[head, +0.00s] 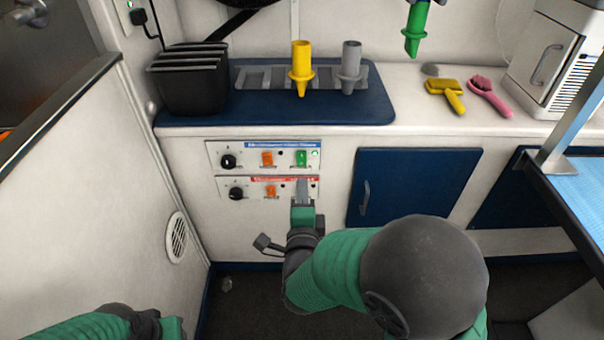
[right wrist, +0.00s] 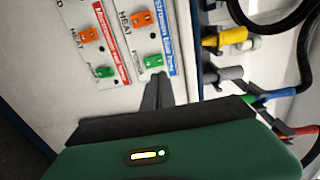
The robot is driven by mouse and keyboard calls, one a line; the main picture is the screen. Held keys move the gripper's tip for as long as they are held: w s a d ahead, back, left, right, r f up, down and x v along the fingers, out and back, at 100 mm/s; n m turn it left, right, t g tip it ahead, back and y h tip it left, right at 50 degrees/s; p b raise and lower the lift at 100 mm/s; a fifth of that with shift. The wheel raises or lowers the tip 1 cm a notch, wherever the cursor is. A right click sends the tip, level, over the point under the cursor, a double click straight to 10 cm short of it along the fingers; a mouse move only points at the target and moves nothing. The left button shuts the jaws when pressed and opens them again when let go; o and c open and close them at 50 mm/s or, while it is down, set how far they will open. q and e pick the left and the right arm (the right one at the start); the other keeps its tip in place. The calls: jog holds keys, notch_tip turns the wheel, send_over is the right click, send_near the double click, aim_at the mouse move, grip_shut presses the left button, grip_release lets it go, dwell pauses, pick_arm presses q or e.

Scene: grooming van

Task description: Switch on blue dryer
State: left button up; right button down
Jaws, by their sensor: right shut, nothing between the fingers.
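The dryer control panel with the blue label strip (head: 281,144) is the upper of two on the cabinet front. My right gripper (head: 302,184) is shut and empty, in front of the panels, covering part of the lower one. Contact with the switch cannot be told. My left gripper's body (head: 172,328) is at the bottom left edge; its fingers are not visible.
The red-label panel (head: 262,179) sits directly below. Above are a blue mat (head: 260,112), black bin (head: 190,85), yellow nozzle (head: 301,62) and grey nozzle (head: 350,62). A green nozzle (head: 415,28) hangs right. A blue cabinet door (head: 420,185) is right of the panels.

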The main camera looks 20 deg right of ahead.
jog(key=v, duration=0.4)
jog(key=shift+s+a+r+p, duration=0.1)
jog(key=shift+a+p, duration=0.05)
jog(key=shift+p, duration=0.2)
